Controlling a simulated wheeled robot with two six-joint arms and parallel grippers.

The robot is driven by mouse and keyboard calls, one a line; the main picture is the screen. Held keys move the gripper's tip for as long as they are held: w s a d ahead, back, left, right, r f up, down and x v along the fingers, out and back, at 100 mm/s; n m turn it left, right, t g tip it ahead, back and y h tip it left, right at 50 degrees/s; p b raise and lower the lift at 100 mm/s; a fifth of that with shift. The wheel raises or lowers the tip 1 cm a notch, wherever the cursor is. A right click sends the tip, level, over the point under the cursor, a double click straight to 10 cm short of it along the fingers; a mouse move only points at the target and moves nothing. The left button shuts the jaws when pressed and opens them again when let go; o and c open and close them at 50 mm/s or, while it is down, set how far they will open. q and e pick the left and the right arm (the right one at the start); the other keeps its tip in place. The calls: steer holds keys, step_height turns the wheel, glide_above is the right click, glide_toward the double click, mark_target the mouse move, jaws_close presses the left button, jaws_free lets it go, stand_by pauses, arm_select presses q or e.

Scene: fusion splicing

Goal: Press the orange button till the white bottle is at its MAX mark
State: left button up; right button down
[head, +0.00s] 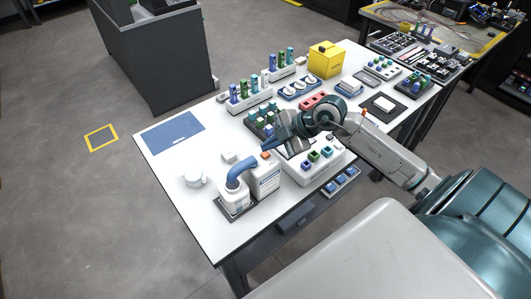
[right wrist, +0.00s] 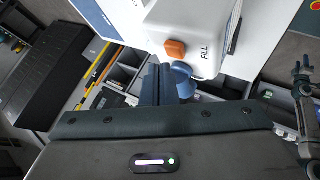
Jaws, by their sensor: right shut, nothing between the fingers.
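The white dispenser box (head: 264,181) stands near the table's front-left corner, with the orange button (head: 265,155) on top. In the right wrist view the orange button (right wrist: 175,50) sits beside the word FILL. A thick blue spout (head: 238,170) curves from the dispenser to the white bottle (head: 233,198), which stands upright on a dark base. The bottle's MAX mark and liquid level are too small to read. My right gripper (head: 268,146) is shut and empty, its tips close to the button; in the wrist view its fingertips (right wrist: 170,70) appear just below it. I cannot tell whether they touch. My left gripper is out of view.
A white lidded jar (head: 195,180) stands left of the bottle. A blue mat (head: 174,132) lies at the table's left end. A white block with colored sockets (head: 312,160) stands right of the dispenser. Vial racks and a yellow box (head: 325,61) fill the back.

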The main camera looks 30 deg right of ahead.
mark_target(270, 154)
steer(key=shift+f, duration=0.35)
steer(key=shift+f, duration=0.45)
stand_by(0.8)
steer(key=shift+r+p, duration=0.85)
steer(key=shift+r, duration=0.05)
step_height(270, 154, up, 5)
steer(key=p, duration=0.5)
stand_by(0.6)
